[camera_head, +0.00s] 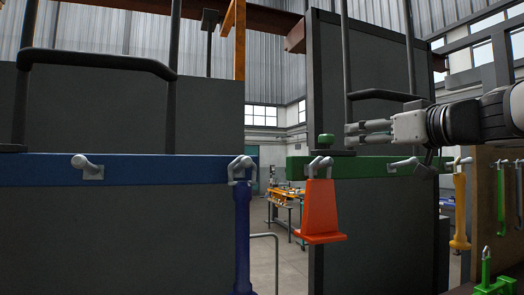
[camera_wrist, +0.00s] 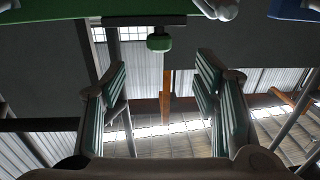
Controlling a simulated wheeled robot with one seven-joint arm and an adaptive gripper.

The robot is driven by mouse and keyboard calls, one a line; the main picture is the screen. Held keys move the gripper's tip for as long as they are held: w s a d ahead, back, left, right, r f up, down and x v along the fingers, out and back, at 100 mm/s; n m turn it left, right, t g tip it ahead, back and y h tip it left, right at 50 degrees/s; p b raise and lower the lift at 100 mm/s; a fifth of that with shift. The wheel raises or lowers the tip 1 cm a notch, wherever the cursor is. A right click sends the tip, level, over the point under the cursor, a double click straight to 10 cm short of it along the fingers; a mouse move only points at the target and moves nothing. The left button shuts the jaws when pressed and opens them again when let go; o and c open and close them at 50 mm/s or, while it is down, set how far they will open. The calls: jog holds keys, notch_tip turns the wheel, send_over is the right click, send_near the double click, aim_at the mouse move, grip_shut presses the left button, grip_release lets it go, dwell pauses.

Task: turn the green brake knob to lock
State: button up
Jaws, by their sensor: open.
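The green brake knob (camera_head: 326,141) is a small rounded knob above the left end of the green beam (camera_head: 376,166). In the wrist view the green knob (camera_wrist: 159,43) hangs at top centre, as that picture looks upside down. My gripper (camera_head: 349,134) reaches in from the right, roughly level with the knob, its fingertips pointing left at it. In the wrist view my gripper (camera_wrist: 162,75) is open and empty, with the knob beyond the fingertips and between their lines. The gap from fingertips to knob looks small.
An orange cone-shaped piece (camera_head: 320,211) hangs below the green beam's left end. The blue beam (camera_head: 130,170) carries a blue hanging tool (camera_head: 242,240). Dark bars (camera_head: 390,95) rise behind my gripper. Yellow (camera_head: 460,215) and green (camera_head: 500,195) tools hang at right.

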aim_at(332, 139)
jog(key=p+x, duration=0.3)
jog(key=x, duration=1.1)
jog(key=shift+s+r+p, duration=0.1)
jog(key=shift+r+p, duration=0.05)
jog(key=shift+p, duration=0.25)
jog(key=c, duration=1.2)
